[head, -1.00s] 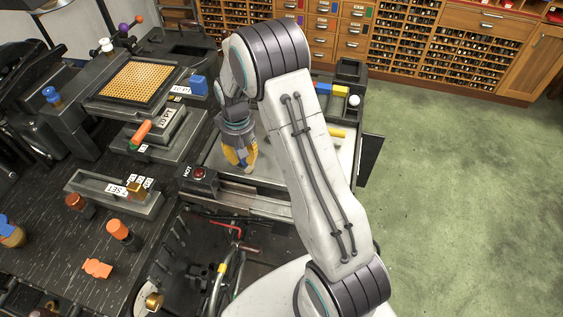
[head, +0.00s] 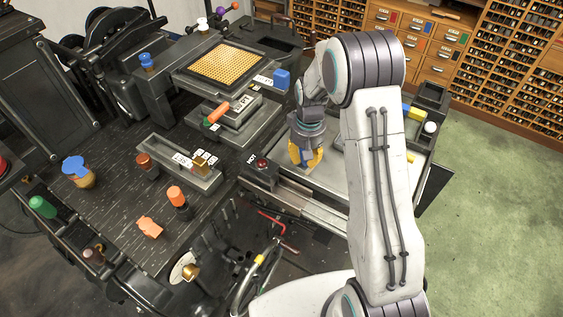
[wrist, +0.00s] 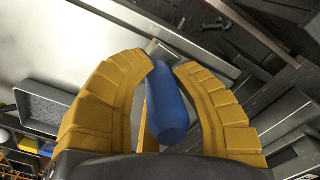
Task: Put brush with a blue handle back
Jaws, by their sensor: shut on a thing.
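The blue handle of the brush (wrist: 168,105) lies between the two yellow fingers of my gripper (wrist: 168,66) in the wrist view. My gripper is shut on it. In the head view my gripper (head: 306,160) points down over the light grey tray surface (head: 322,180), just right of the box with a red button (head: 262,164). The brush cannot be made out in the head view, and its bristle end is not clear in the wrist view. I cannot tell whether the brush touches the surface below.
The caster machine with a gold grid plate (head: 226,64) stands behind and left. A dark worktop (head: 110,200) on the left holds an orange-topped piece (head: 176,196) and a blue-topped piece (head: 77,170). A dark compartment box (head: 432,97) is at right. Green floor is open beyond.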

